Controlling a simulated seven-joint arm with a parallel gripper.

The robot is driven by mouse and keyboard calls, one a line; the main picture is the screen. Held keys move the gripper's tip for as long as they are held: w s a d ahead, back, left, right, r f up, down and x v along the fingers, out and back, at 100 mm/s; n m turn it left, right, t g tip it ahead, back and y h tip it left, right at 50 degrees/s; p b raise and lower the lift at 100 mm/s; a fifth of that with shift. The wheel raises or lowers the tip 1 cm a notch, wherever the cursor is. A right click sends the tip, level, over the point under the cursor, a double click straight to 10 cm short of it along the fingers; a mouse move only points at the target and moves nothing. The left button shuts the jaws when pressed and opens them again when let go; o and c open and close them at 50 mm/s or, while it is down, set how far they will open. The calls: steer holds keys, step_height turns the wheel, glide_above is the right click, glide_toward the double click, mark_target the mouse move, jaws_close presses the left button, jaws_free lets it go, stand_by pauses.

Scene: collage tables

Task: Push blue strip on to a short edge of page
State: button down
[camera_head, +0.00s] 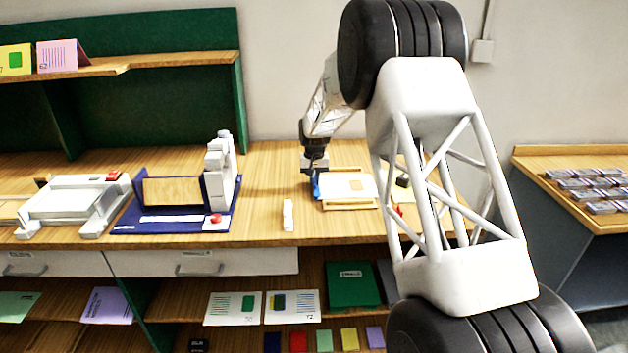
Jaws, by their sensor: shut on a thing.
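The white page (338,187) lies flat on a light wooden tray (350,205) on the tabletop, with a small orange mark near its right side. The blue strip (315,187) is a small narrow piece at the page's left short edge. My gripper (314,172) is above that edge, pointing down, shut on the blue strip. Whether the strip is seated around the edge or only touching it cannot be told at this size. My own arm hides the area right of the page in part.
A small white block (288,215) stands left of the tray. A blue-based device (160,218) with a white upright and red button is farther left, beside a white machine (75,200). A dark object (403,181) lies right of the page. Shelves below hold cards and a green box (352,290).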

stand_by(0.4)
steer(key=c, duration=1.2)
jaws_free()
steer(key=shift+r, duration=0.25)
steer(key=shift+r, duration=3.25)
steer(key=shift+r, duration=0.1)
